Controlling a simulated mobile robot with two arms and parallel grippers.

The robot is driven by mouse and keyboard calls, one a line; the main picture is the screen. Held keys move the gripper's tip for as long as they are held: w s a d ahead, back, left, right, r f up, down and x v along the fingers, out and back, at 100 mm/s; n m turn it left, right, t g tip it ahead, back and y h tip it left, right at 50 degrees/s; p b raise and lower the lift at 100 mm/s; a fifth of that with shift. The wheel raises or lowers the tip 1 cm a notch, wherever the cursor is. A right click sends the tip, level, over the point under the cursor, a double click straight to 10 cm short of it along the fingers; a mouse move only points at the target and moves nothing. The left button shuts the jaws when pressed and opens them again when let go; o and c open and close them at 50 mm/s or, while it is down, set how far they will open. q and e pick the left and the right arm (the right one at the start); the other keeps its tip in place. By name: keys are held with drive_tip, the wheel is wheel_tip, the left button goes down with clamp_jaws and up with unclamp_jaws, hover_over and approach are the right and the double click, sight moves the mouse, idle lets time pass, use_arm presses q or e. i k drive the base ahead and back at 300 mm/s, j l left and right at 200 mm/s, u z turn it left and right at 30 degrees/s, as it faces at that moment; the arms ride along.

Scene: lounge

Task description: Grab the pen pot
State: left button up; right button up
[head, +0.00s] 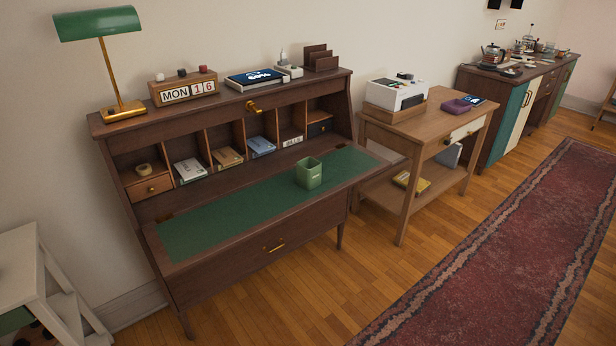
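A green square pen pot (308,173) stands upright on the green writing surface (215,220) of the open dark wood desk. It sits toward the right part of that surface, and no pens show in it. Nothing touches it from the sides. Neither of my grippers is in the head view.
The desk (230,271) has cubbyholes with books and small drawers behind the pot. A green lamp (98,24), calendar block and tablet stand on top. A side table (427,128) with a white machine adjoins at right. Wood floor and a red rug (500,240) are clear in front.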

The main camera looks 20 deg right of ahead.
sight(309, 174)
drive_tip(key=i+l+z, duration=0.25)
drive_tip(key=i, duration=0.55)
drive_tip(key=i+j+z, duration=0.15)
drive_tip(key=i+z, duration=0.15)
drive_tip(key=i, duration=0.45)
